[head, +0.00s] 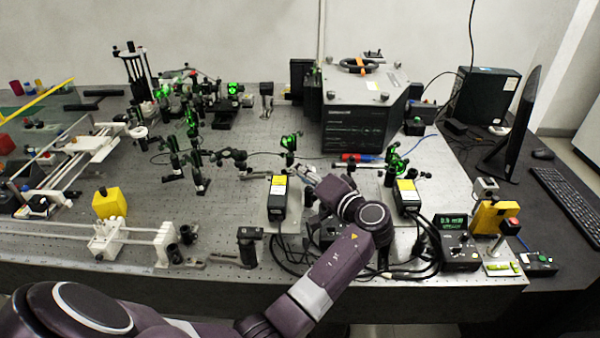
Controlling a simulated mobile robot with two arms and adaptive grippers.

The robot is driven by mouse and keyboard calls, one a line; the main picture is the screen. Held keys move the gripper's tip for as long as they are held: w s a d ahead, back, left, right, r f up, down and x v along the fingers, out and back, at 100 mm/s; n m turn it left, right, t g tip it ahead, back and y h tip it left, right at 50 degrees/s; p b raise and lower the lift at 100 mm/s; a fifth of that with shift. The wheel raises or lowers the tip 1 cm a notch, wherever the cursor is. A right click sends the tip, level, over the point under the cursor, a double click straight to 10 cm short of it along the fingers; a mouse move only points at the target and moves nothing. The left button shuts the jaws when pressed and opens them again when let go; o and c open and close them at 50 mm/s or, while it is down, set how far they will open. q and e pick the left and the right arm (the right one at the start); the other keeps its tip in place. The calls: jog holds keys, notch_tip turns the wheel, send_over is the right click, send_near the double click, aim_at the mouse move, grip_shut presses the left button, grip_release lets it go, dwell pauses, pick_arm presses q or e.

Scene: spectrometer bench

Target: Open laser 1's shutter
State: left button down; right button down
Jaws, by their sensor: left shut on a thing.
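Two black laser boxes with yellow labels stand on the optical bench, a left one (278,205) and a right one (408,202). I cannot read which is laser 1. My left arm reaches in from the lower left and bends back over the bench. My left gripper (309,176) is just right of the left laser's front end. It is shut on a small part there, which looks like the shutter. The fingers and the wrist hide most of this part, so I cannot tell the shutter's position. My right gripper is not in view.
A large dark instrument (358,125) stands behind. Green-lit optics (289,143) stand on posts around the bench. A controller with a green display (455,243) and cables are at the front right. A monitor (515,120) and keyboard (572,198) are at the right.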

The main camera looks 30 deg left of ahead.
pick_arm(q)
jog(key=c, duration=2)
grip_release()
jog(key=shift+f, duration=0.1)
jog(key=v, duration=0.7)
jog(key=shift+s+d, duration=0.1)
jog(key=shift+d, duration=0.1)
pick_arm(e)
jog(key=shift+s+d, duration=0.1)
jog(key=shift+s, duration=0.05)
